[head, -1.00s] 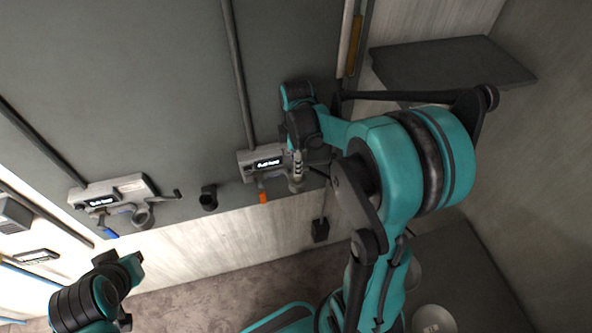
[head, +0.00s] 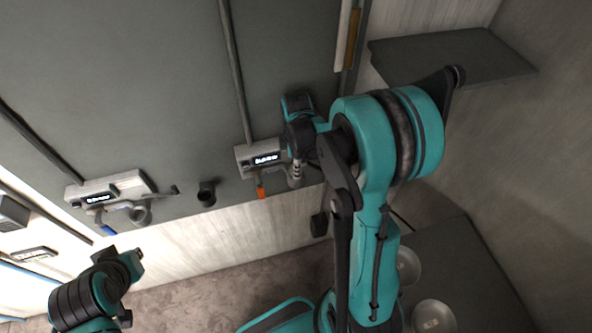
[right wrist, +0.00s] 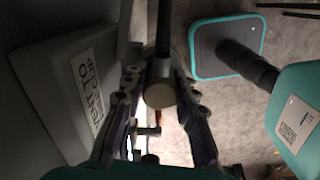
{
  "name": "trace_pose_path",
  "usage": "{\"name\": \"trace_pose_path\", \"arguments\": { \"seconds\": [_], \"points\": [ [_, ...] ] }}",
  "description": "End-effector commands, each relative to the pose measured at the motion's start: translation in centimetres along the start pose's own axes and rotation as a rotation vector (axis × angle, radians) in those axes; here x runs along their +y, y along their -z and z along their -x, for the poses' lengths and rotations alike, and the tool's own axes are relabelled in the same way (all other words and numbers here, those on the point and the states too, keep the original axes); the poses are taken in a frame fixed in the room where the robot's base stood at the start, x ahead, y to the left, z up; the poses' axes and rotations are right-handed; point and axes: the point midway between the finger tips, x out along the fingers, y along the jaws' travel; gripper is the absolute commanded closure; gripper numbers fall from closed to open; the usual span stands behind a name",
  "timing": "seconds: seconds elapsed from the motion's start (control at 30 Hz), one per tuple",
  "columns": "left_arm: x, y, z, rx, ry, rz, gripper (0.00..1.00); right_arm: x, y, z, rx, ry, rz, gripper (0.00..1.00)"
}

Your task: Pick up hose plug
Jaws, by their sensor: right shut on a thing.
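The right wall unit (head: 262,157) is a grey box with a lit display and an orange handle (head: 260,190). My right gripper (head: 296,167) is at its right end, its fingers partly hidden by my arm. In the right wrist view, the fingers of my right gripper (right wrist: 158,112) are shut on a pale round-ended piece, which I take for the hose plug (right wrist: 160,95). It sits at the end of a dark rod. I cannot tell whether it is still seated in the unit. My left arm's end (head: 125,265) is at the lower left, its fingers unclear.
A similar unit (head: 110,188) with a blue handle is on the wall at left. A dark cup-like holder (head: 206,193) sits between the units. A dark shelf (head: 450,58) is at the upper right. Round pale dishes (head: 432,316) lie on a dark surface at the lower right.

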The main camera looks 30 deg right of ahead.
Motion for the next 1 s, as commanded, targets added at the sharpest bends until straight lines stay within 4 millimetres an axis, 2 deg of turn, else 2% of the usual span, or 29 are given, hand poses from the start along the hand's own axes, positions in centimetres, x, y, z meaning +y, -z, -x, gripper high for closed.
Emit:
{"name": "trace_pose_path", "arguments": {
  "seconds": [0.27,0.37,0.5,0.8,1.0],
  "points": [
    [0.0,0.1,0.1,0.0,0.0,0.0,1.0,0.0,0.0,0.8,0.0,0.0,0.0,1.0],
    [0.0,0.2,0.2,0.0,0.0,0.0,1.0,0.0,0.0,2.0,0.0,0.0,0.0,1.0],
    [0.0,0.3,0.5,0.0,0.0,0.0,1.0,-0.2,-0.2,4.6,0.0,0.0,-0.001,1.0],
    [0.0,0.7,0.9,0.0,0.0,0.0,1.0,-5.6,-4.7,8.5,0.0,0.0,-0.004,1.0],
    [0.0,0.9,1.2,0.0,0.0,0.0,1.0,-8.0,-6.7,10.3,0.0,0.0,-0.004,1.0]
  ]
}}
